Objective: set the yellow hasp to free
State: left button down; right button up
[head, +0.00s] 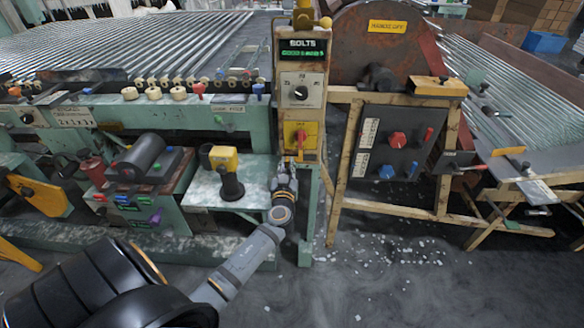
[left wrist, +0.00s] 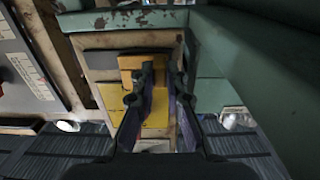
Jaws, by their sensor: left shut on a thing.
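The yellow hasp (head: 307,143) is on the front of the upright control post, below a dial, with a red handle (head: 299,135) on its plate. In the left wrist view the yellow hasp (left wrist: 129,63) shows as an orange-yellow block over a yellow plate, partly hidden behind my fingers. My left gripper (head: 288,167) reaches up to the post from below; its fingers (left wrist: 162,75) are shut on the hasp, though the contact itself is mostly covered. I cannot read the marks that tell the hasp's setting. My right gripper is not in view.
The post carries a lit green display (head: 303,48) and a dial (head: 301,91). A dark panel (head: 390,150) with red and blue knobs stands right. A yellow-and-black device (head: 226,170) sits on a shelf left of my gripper. Open floor lies in front, with white bits scattered.

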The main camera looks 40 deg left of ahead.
pick_arm(q)
jog(key=c, duration=1.4)
grip_release()
jog(key=shift+s+a, duration=0.15)
jog(key=shift+a, duration=0.05)
jog(key=shift+o, duration=0.2)
jog(key=v, duration=1.2)
jog(key=shift+d+f, duration=0.1)
jog(key=shift+f, duration=0.05)
